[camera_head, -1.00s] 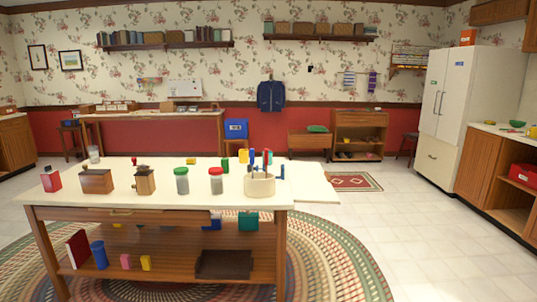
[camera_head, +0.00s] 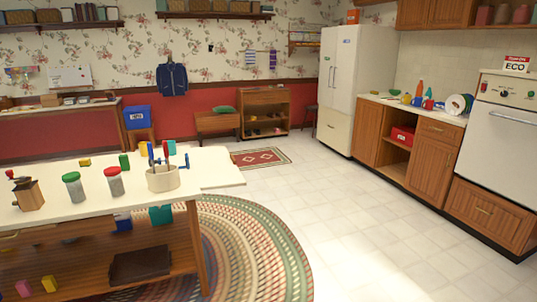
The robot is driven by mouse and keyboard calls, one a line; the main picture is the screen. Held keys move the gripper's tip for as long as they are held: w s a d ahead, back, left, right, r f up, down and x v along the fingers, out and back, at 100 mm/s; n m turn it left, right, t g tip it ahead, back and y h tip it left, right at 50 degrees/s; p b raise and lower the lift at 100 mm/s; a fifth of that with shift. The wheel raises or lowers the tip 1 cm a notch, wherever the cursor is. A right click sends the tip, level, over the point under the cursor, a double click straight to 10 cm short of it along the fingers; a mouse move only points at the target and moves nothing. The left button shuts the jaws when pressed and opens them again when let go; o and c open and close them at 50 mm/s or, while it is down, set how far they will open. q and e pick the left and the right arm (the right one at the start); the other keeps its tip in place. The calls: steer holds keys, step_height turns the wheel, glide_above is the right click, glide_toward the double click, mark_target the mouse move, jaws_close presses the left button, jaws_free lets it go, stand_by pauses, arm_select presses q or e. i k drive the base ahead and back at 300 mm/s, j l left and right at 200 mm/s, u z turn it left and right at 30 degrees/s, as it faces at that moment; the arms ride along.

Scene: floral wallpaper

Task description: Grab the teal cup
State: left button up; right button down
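I cannot pick out a teal cup for certain. A teal boxy object (camera_head: 160,215) sits on the lower shelf of the island table (camera_head: 215,178), and a small teal item (camera_head: 172,147) stands behind the utensil crock (camera_head: 165,179). On the far right counter (camera_head: 385,101), several small coloured cup-like items (camera_head: 417,102) stand together, too small to tell apart. Neither of my grippers is in view.
The island table with jars and a grinder (camera_head: 28,194) fills the left front. A braided rug (camera_head: 255,245) lies under it. White floor (camera_head: 370,220) is clear between the table and the right cabinets. A fridge (camera_head: 340,85) and oven (camera_head: 505,125) stand at right.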

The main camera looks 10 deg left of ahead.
mark_target(171, 148)
steer(key=i, duration=4.2)
steer(key=i+l+u, duration=0.15)
steer(key=i+u, duration=0.3)
steer(key=i+l+u, duration=0.2)
steer(key=u, duration=0.25)
